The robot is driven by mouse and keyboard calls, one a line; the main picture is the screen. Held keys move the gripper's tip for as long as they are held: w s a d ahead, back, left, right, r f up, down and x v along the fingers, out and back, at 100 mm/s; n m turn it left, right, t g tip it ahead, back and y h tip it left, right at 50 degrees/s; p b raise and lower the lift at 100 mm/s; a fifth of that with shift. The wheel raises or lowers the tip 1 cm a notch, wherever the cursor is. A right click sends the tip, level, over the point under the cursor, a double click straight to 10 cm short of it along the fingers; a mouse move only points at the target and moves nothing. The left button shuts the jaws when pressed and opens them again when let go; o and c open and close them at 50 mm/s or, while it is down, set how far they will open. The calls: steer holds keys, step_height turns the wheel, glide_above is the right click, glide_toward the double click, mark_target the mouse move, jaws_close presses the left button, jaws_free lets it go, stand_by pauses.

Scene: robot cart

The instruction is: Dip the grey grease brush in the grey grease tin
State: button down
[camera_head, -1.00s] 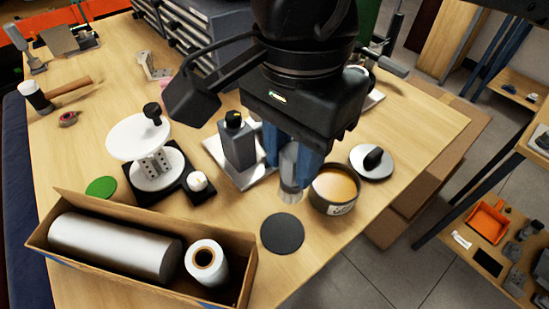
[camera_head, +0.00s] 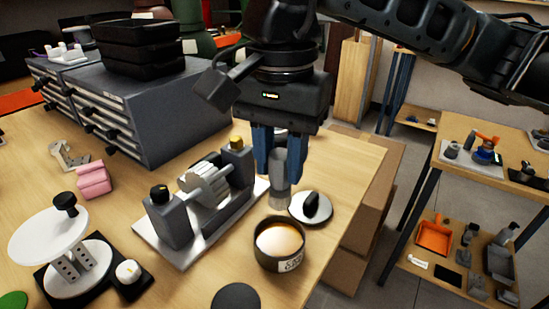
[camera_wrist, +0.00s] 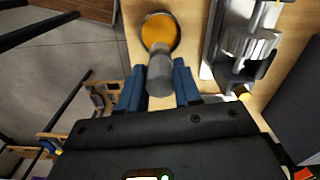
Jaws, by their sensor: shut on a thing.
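The grey grease brush (camera_head: 279,193) hangs upright, bristles down, between the blue fingers of my gripper (camera_head: 280,168), which is shut on it. The grease tin (camera_head: 281,263) is dark grey with a pale label and stands open on the table, with orange-yellow grease inside. In the head view the brush tip shows just beyond the tin's far rim. In the wrist view the brush (camera_wrist: 159,77) points toward the tin (camera_wrist: 160,17), its end overlapping the near rim. I cannot tell the tip's exact height, but it is not in the grease.
A pale disc with a black knob (camera_head: 312,206) lies behind the tin. A grey roller fixture (camera_head: 206,190) stands left of the brush. A dark round pad (camera_head: 237,296) lies in front, and a white turntable (camera_head: 48,235) at left. The table's right edge is near the tin.

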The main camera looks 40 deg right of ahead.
mark_target(280, 203)
steer(key=shift+f+b, duration=0.15)
steer(key=shift+b, duration=0.4)
steer(key=shift+f+b, duration=0.3)
steer(key=shift+b, duration=0.25)
step_height(280, 203, down, 7)
steer(key=b, duration=0.9)
steer(key=shift+f+b, duration=0.6)
steer(key=shift+b, duration=0.6)
stand_by(0.8)
steer(key=shift+r, duration=0.1)
steer(key=shift+r+p, duration=1.8)
steer(key=shift+r, duration=2.65)
